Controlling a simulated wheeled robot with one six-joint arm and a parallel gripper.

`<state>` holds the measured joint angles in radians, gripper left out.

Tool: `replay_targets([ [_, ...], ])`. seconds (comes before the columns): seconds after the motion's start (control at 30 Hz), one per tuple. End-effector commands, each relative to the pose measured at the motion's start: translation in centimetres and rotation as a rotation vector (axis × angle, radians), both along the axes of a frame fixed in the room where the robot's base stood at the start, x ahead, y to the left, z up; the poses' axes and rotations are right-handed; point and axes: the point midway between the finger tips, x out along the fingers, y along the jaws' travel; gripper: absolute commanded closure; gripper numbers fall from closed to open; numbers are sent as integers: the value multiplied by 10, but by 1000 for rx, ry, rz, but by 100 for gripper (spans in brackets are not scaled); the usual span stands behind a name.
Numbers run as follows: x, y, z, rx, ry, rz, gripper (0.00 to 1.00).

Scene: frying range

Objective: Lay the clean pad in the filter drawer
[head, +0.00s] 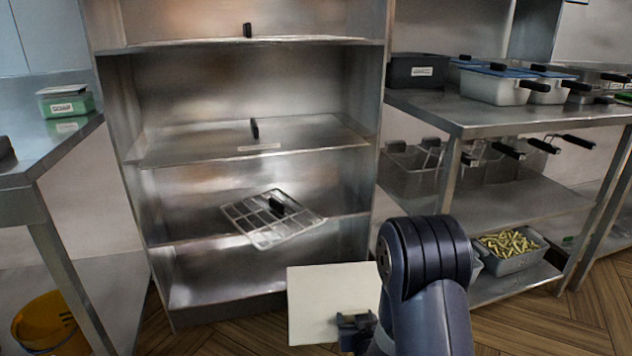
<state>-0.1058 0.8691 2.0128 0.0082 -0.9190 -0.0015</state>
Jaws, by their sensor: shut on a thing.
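A pale, flat square pad (325,296) is held upright, facing the view, at the bottom middle. My gripper (354,328) is shut on the pad near its lower right edge. Ahead of it stands an open steel shelf unit (112,120) with several levels. A wire rack with a black handle (262,222) lies tilted on a lower shelf, its front edge overhanging. The pad is in front of the unit and below the rack, apart from both as far as I can tell. I cannot make out a filter drawer for certain.
At right, a steel table (455,118) holds lidded pans (492,88), with wire baskets below and a pan of cut fries (510,262) low down.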

Motion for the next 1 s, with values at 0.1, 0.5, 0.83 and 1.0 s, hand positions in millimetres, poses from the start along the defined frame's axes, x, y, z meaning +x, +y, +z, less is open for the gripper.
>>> replay_targets([
  [0.1, -19, -20, 27, 0, -4, -35, 60],
  [0.5, -66, -53, 87, -1, 2, -99, 60],
  [0.83, -67, -52, 134, -1, 3, -98, 60],
  [1.0, -68, -52, 159, -1, 3, -98, 60],
])
